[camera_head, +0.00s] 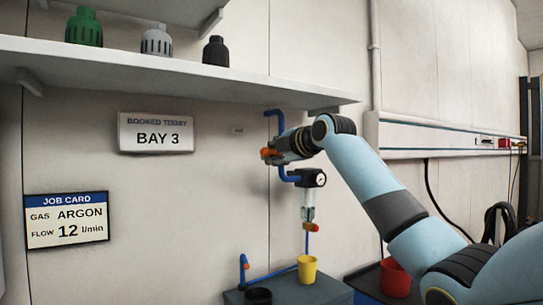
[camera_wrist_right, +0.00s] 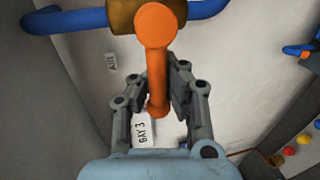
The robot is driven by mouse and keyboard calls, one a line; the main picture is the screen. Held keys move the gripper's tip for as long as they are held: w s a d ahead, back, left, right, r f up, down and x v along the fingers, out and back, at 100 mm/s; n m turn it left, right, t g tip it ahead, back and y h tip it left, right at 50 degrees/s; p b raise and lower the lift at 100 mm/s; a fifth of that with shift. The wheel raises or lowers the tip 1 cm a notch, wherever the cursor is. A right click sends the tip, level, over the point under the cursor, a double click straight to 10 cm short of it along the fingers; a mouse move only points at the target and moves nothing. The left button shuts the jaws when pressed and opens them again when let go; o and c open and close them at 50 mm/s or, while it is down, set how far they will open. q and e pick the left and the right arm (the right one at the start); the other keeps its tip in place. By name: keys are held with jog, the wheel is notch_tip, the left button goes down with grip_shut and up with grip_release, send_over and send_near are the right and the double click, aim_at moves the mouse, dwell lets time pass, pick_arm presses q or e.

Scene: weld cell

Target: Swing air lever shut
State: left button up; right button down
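The air lever (camera_wrist_right: 157,70) is an orange handle with a round hub on a brass valve body (camera_wrist_right: 122,15). In the right wrist view it lies crosswise to the blue air pipe (camera_wrist_right: 75,20). My right gripper (camera_wrist_right: 160,88) has a finger on either side of the handle's end. The fingers are close to the handle; I cannot tell whether they touch it. In the head view my right gripper (camera_head: 272,152) is at the valve on the blue pipe (camera_head: 281,123) and hides most of it. My left gripper is not in view.
Below the valve hangs a filter with a gauge (camera_head: 313,178). A shelf (camera_head: 180,72) with green, grey and black caps runs above. Yellow (camera_head: 307,268) and red (camera_head: 394,278) cups stand below. Signs hang on the wall at left. A white wall trunking (camera_head: 440,136) is at right.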

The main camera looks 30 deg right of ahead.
jog(key=shift+a+f, duration=0.1)
jog(key=shift+f, duration=0.3)
jog(key=c, duration=1.3)
grip_release()
jog(key=shift+s+r, duration=0.4)
jog(key=shift+s, duration=0.05)
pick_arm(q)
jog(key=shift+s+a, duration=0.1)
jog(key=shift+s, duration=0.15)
pick_arm(e)
jog(key=shift+o, duration=0.2)
jog(key=shift+w, duration=0.2)
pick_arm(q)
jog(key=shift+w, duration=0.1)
pick_arm(e)
jog(key=a+v, duration=0.1)
jog(key=v, duration=1.1)
jog(key=shift+d, duration=0.5)
